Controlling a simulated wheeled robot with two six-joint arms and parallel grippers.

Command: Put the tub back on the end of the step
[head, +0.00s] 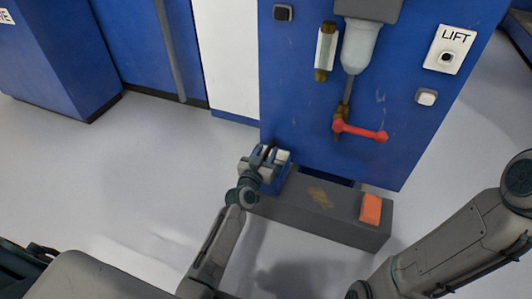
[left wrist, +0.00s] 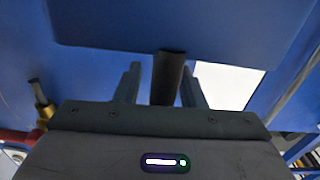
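The blue tub (head: 284,178) is at the left end of the grey step (head: 318,213); I cannot tell whether its base rests on the step. My left gripper (head: 269,156) is at the tub and hides part of it. In the left wrist view, my left gripper (left wrist: 161,85) has one finger on each side of a dark handle (left wrist: 168,75), with a gap visible beside the left finger. The tub's blue side (left wrist: 180,28) fills the top of that view. My right arm comes in at the right, with its gripper out of frame.
An orange block (head: 371,208) sits on the right end of the step. Behind stands a blue cabinet (head: 290,90) with a clear bowl (head: 359,45), a red-handled valve (head: 360,132) and a LIFT button (head: 447,56). The floor at left is clear.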

